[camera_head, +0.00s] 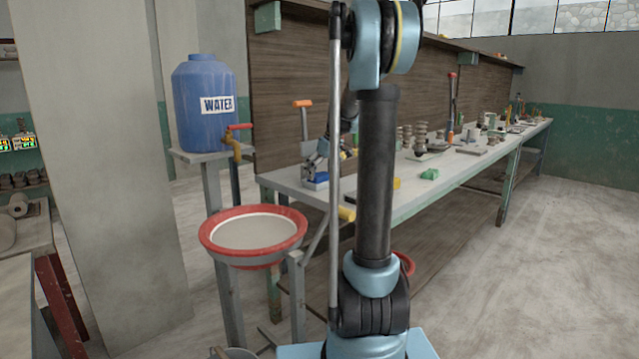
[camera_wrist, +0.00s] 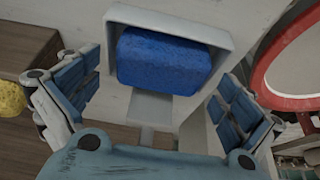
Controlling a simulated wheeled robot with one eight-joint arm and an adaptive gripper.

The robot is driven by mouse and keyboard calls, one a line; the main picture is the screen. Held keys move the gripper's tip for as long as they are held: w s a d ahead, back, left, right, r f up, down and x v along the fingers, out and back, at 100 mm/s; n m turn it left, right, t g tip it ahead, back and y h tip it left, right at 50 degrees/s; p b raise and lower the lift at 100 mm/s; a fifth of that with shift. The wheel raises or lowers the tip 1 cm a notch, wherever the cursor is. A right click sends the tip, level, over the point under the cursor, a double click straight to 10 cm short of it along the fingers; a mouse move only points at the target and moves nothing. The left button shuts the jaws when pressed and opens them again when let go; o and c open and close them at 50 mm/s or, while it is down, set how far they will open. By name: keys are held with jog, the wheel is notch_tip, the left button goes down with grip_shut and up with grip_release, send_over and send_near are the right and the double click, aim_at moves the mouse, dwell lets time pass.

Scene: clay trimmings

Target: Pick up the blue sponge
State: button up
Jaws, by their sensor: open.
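The blue sponge (camera_wrist: 165,62) sits in a pale grey tray-like holder (camera_wrist: 225,42) in the upper middle of the wrist view. In the head view, the sponge (camera_head: 316,179) is a small blue patch at the near left end of the long workbench (camera_head: 430,185). My gripper (camera_wrist: 152,98) is open, with one finger to the left and one to the right of the holder, and nothing between them is gripped. In the head view, my gripper (camera_head: 322,158) is just above the sponge, partly hidden behind my arm.
A red-rimmed basin (camera_head: 252,235) stands left of the bench; its rim (camera_wrist: 262,78) is close to the right finger. A yellow sponge-like piece (camera_wrist: 10,98) lies left. A blue water barrel (camera_head: 205,105) stands behind the basin. Pots and tools line the bench farther right.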

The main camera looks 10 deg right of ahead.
jog(key=c, duration=1)
